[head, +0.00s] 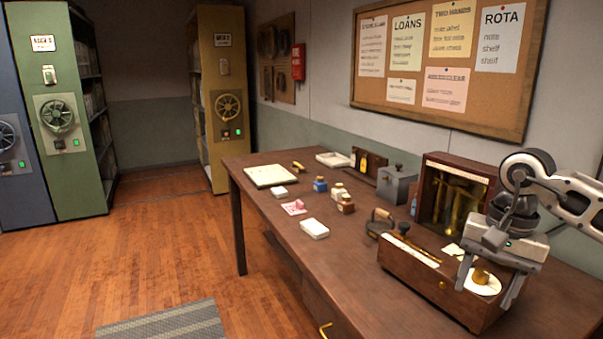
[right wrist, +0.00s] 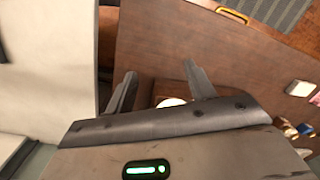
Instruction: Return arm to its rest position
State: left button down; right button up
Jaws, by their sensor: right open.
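My right gripper (head: 485,294) comes in from the right and hangs over the right end of the wooden table (head: 350,288). Its two fingers are spread apart with nothing visible between them. I cannot tell how far the fingertips are above the box. My left gripper is not in view.
An upright wooden case (head: 432,195) with brass tools stands close behind the box. A grey metal box (head: 397,186), small bottles and white trays lie farther left on the table. A cork board (head: 440,106) hangs on the wall. The floor (head: 160,245) at left is mostly clear.

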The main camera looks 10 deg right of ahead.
jog(key=a+f+m+t+y, duration=0.2)
jog(key=a+m+t+y, duration=0.2)
jog(key=a+m+y, duration=0.75)
jog(key=a+f+m+t+y, duration=0.3)
jog(key=a+m+y, duration=0.4)
jog(key=a+m, duration=0.85)
notch_tip(320, 180, down, 12)
jog(key=d+m+t+h, duration=0.3)
jog(key=m+t+h, duration=0.8)
jog(key=m, duration=1.1)
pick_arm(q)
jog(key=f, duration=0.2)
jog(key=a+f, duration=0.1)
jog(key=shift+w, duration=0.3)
pick_arm(e)
jog(key=s+d+f+m+g+h, duration=0.3)
jog(key=s+f+m+g+h, duration=0.3)
jog(key=s+f+m, duration=0.5)
notch_tip(320, 180, down, 3)
jog(key=shift+s+r+m+g, duration=0.15)
jog(key=shift+s+m+g, duration=0.15)
jog(key=shift+s+g, duration=0.6)
